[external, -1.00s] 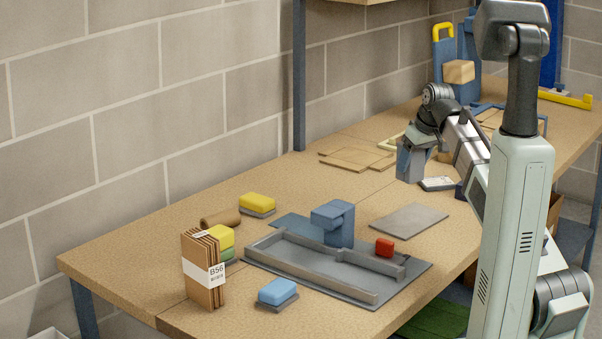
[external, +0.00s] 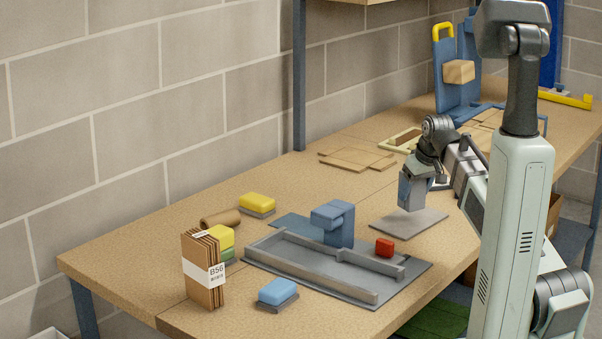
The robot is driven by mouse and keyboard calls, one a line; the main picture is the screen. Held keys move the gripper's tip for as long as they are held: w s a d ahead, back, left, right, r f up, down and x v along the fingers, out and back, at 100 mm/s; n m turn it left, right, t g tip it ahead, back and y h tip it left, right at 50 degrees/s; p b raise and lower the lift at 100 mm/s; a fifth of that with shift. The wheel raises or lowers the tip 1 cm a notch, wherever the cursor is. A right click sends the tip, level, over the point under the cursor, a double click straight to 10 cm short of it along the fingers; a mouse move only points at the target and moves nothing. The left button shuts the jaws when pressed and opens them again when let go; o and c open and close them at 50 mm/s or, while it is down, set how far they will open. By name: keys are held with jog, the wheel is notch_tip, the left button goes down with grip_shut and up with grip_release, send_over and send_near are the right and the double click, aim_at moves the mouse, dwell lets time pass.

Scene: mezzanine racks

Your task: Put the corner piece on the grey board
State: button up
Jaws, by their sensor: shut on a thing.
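My gripper (external: 411,188) points down over the grey board (external: 400,229), a flat, thin sheet lying on the bench right of the blue stand. The gripper is shut on the corner piece, which looks grey-blue at this size and is hard to tell apart from the fingers. Its lower end is close to the far part of the board. I cannot tell whether it touches the board. The rest of the board's top is bare.
Left of the board are a blue stand (external: 334,220), a red block (external: 385,247) and a grey tray (external: 315,281). Yellow (external: 257,202) and blue (external: 277,291) blocks and a cardboard bundle (external: 203,270) stand farther left. Flat cardboard (external: 357,159) and a cream frame (external: 402,140) lie behind.

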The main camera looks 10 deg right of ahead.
aim_at(414, 200)
jog(key=shift+f, duration=1.6)
jog(key=shift+f, duration=0.1)
jog(key=o, duration=1)
jog(key=v, duration=1.2)
